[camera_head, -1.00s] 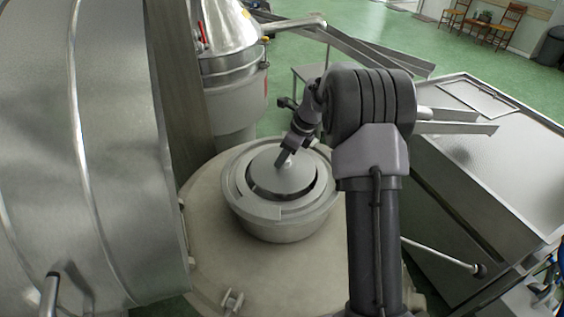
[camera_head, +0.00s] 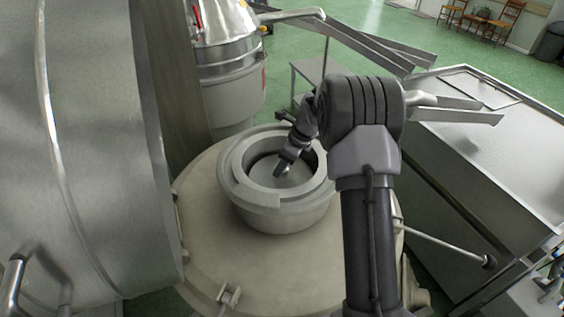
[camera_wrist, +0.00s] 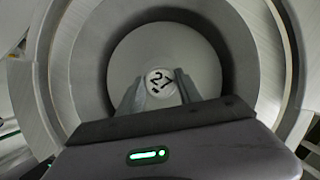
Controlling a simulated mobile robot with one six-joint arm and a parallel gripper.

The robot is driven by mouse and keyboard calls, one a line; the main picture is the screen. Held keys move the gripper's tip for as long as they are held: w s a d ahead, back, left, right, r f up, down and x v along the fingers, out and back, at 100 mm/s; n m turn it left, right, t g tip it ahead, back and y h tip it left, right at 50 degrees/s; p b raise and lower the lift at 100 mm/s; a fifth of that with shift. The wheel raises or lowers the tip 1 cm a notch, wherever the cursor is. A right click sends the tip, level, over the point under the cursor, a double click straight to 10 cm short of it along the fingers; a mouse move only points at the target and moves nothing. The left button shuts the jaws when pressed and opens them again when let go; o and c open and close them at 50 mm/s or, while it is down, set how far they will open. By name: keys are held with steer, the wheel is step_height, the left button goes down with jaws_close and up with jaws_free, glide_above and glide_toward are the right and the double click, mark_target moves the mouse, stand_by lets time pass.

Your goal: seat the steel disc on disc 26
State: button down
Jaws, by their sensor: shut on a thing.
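My gripper (camera_head: 283,169) is shut on the steel disc's small white-topped knob, inside the bowl's opening. In the wrist view my gripper's two fingers (camera_wrist: 162,84) flank the knob, which is marked "27". The steel disc (camera_wrist: 140,52) is round, plain and light grey; in the head view the disc (camera_head: 268,176) lies below the rim of the round bowl (camera_head: 250,198). The wrist view shows a dark gap between the disc and the bowl wall (camera_wrist: 85,85). Disc 26 is not visible; I cannot tell whether the steel disc touches anything beneath.
The bowl stands on a broad beige round housing (camera_head: 300,260). A large steel drum (camera_head: 100,160) rises close at the left. A metal vessel (camera_head: 235,80) stands behind the bowl. A steel trough table (camera_head: 480,130) is at the right. Green floor is open behind.

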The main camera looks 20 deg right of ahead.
steer(key=shift+w+f, duration=0.1)
steer(key=shift+f, duration=0.2)
steer(key=shift+f+b, duration=0.4)
steer(key=shift+f, duration=0.15)
stand_by(0.3)
steer(key=c, duration=0.7)
jaws_free()
steer(key=v, duration=1.7)
steer(key=shift+r, duration=0.2)
